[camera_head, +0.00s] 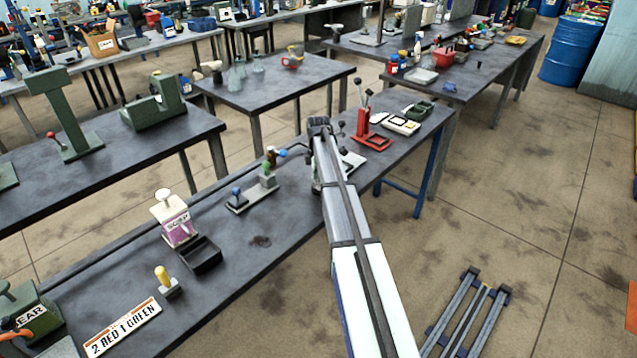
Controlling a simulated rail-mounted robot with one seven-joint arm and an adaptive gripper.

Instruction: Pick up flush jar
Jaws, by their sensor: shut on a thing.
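My arm reaches from the bottom of the picture up over the long dark bench (285,232). Its far joint is above the back part of that bench. My gripper cannot be made out; the arm hides the space beneath it. No jar in view can be clearly read as the flush jar. A pink-and-white labelled container (176,218) with a white top stands on the bench, left of my arm and apart from it. A white item (353,161) shows partly beside the arm; its shape is mostly hidden.
A black open tray (201,253), a yellow-handled block (168,284) and a sign (123,328) lie on the near bench. A green fixture (267,176) is left of my arm. A red press (364,126) stands behind. Clear glass vessels (240,70) are on another table.

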